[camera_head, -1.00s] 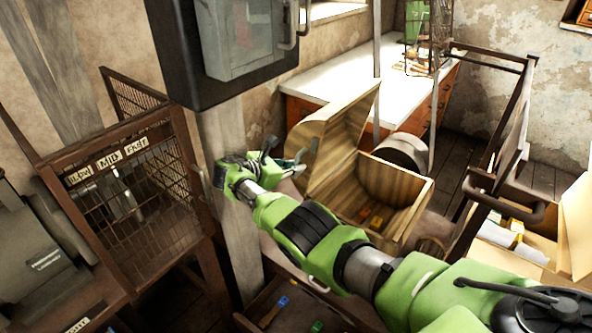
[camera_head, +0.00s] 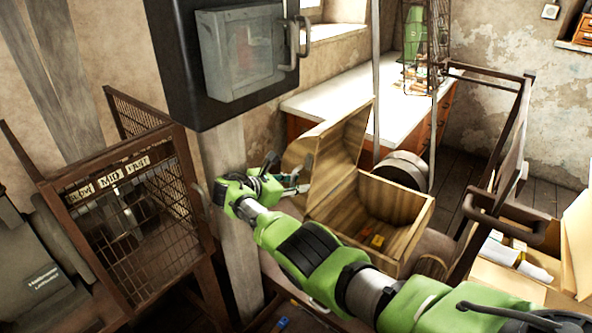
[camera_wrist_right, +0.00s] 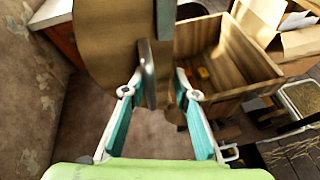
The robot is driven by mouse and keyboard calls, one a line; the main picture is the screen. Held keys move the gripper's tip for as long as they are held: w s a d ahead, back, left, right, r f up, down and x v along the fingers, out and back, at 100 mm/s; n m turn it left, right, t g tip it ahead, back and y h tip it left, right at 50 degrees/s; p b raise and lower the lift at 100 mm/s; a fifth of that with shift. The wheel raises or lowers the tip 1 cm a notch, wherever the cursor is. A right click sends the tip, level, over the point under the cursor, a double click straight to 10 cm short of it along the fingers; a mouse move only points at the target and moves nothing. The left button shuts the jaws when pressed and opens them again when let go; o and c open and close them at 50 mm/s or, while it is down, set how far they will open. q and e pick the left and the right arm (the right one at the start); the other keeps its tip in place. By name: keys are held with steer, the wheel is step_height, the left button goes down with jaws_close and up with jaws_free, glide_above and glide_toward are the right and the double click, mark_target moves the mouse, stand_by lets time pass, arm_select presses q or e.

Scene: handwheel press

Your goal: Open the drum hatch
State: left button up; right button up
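The wooden drum (camera_head: 400,225) has a square opening facing up, and its hatch (camera_head: 338,155) stands raised at the opening's left side. Small coloured pieces (camera_head: 372,240) lie inside. My right gripper (camera_head: 288,175) is just left of the raised hatch. In the right wrist view, my right gripper (camera_wrist_right: 157,76) has its fingers apart, with the hatch's grey handle (camera_wrist_right: 148,72) between them. I cannot tell whether either finger touches the handle. The drum interior (camera_wrist_right: 212,65) shows to the right there. My left gripper is out of view.
A dark wall box (camera_head: 240,55) hangs above on a post. A wire-mesh cage (camera_head: 125,215) stands at left. A white-topped workbench (camera_head: 345,90) is behind the drum. A metal rail (camera_head: 505,210) and an open carton (camera_head: 515,270) are at right.

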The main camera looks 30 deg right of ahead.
step_height(320, 180, up, 10)
steer(key=shift+f, duration=0.1)
stand_by(0.4)
